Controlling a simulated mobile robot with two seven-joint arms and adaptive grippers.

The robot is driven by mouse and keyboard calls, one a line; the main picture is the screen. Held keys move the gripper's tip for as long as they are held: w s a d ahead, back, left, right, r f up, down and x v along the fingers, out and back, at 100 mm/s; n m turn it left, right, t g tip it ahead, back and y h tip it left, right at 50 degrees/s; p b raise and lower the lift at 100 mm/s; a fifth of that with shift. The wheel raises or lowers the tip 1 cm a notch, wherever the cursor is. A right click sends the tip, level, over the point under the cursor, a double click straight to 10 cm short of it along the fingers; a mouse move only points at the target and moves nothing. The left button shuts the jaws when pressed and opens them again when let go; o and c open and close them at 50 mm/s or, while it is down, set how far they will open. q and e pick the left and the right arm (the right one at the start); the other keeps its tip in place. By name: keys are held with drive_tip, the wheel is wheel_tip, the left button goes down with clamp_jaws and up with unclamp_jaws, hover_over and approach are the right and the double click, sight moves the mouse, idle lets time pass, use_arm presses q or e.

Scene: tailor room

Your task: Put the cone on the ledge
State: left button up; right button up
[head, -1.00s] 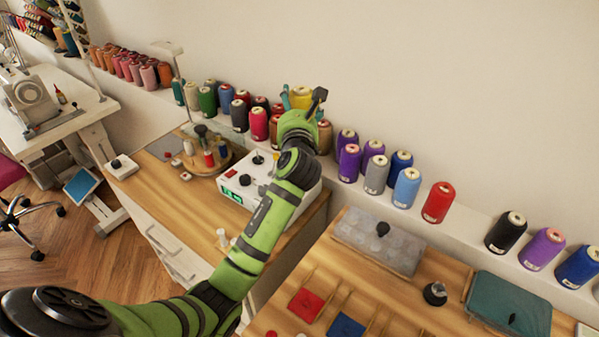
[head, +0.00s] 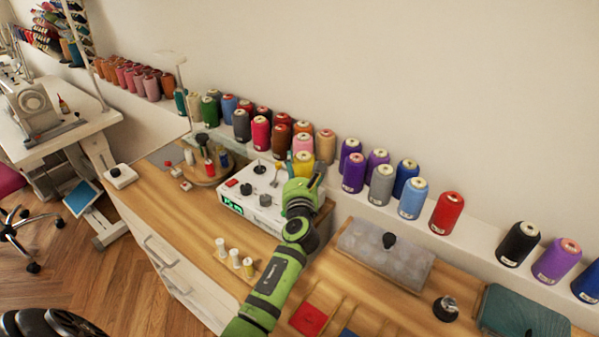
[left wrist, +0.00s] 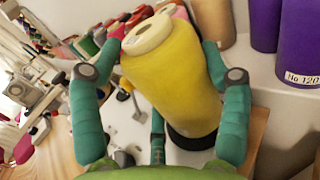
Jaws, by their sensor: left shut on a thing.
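My left gripper (head: 303,172) is shut on the yellow cone (head: 304,158), at the right end of the white control box. In the left wrist view the yellow cone (left wrist: 175,75) is tilted, with teal fingers on both sides of it. The ledge (head: 477,224) is the long white shelf along the wall, with many thread cones on it. The held cone overlaps the ledge's front edge in the head view; I cannot tell whether it touches anything. My right gripper is not in view.
The control box (head: 258,190) has upright knobs. A grey clear-lidded case (head: 385,258) lies on the table. Bare ledge shows between the red (head: 446,213) and black cones (head: 517,244).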

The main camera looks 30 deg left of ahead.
use_arm(q)
drive_tip(key=o, duration=1.4)
drive_tip(key=shift+f+b, duration=0.35)
drive_tip(key=shift+b, duration=0.15)
drive_tip(key=v, duration=0.8)
drive_tip(key=r+v, duration=0.1)
drive_tip(key=v, duration=0.3)
drive_tip(key=shift+w+d, duration=0.15)
drive_tip(key=shift+d, duration=0.2)
drive_tip(key=shift+r, duration=0.15)
